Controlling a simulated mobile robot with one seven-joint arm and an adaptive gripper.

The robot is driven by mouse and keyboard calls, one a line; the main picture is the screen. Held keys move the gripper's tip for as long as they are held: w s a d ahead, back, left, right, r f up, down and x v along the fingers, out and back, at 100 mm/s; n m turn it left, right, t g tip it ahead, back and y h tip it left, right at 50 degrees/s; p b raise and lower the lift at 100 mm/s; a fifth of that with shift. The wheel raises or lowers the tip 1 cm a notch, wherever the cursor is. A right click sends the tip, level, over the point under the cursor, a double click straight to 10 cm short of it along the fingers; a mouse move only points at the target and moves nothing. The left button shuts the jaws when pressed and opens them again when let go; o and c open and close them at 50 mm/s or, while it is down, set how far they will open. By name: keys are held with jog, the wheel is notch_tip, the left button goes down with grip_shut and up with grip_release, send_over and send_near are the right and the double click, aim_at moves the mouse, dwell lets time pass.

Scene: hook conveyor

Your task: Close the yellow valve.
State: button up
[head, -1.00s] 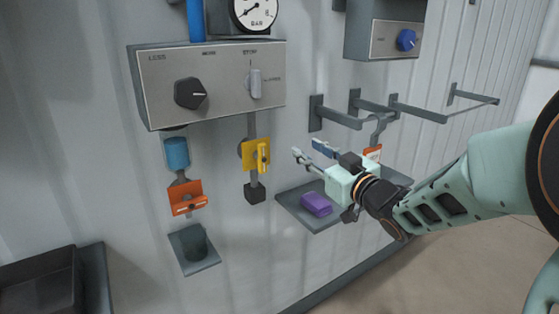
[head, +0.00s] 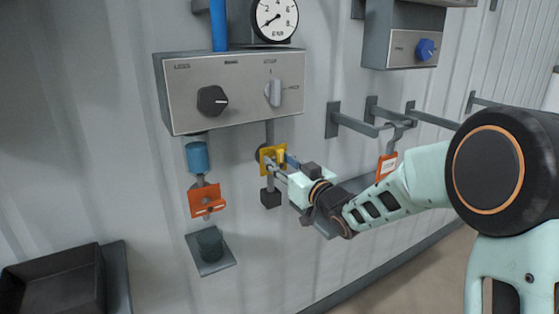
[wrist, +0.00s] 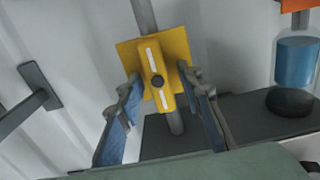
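The yellow valve (head: 266,153) is a square yellow plate on a vertical grey pipe below the control box. In the wrist view the valve's plate (wrist: 176,45) carries a raised yellow handle (wrist: 154,67) with white marks, a dark central knob, and its length roughly along the pipe, slightly tilted. My gripper (head: 277,168) is at the valve, its fingers partly covering it in the head view. In the wrist view my gripper (wrist: 160,84) is open, with one blue-padded finger on each side of the handle. I cannot tell whether either finger touches it.
The control box (head: 235,90) with a dark knob and a grey lever overhangs the valve. An orange plate (head: 207,201) and blue cylinder (head: 197,157) are to the left. Wall hooks (head: 352,124) stick out to the right. A black bin (head: 50,285) sits lower left.

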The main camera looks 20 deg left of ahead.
jog(key=shift+w+a, duration=0.1)
jog(key=shift+c, duration=0.5)
grip_shut()
jog(key=shift+m, duration=0.3)
jog(key=m, duration=0.4)
jog(key=shift+w+d+p, duration=0.15)
jog(key=shift+d+p, duration=0.05)
jog(key=shift+p, duration=0.1)
jog(key=m+p, duration=0.1)
jog(key=m, duration=0.3)
jog(key=shift+w+d+m, duration=0.1)
jog(key=shift+m, duration=0.3)
jog(key=m+p, duration=0.1)
jog(key=m, duration=0.1)
jog(key=m+p, duration=0.1)
jog(key=m, duration=0.1)
jog(key=shift+w+f+m, duration=0.1)
jog(key=shift+f+m, duration=0.1)
jog(key=shift+m, duration=0.1)
jog(key=shift+f+m+p, duration=0.2)
jog(key=shift+m+p, duration=0.3)
jog(key=shift+m, duration=1.7)
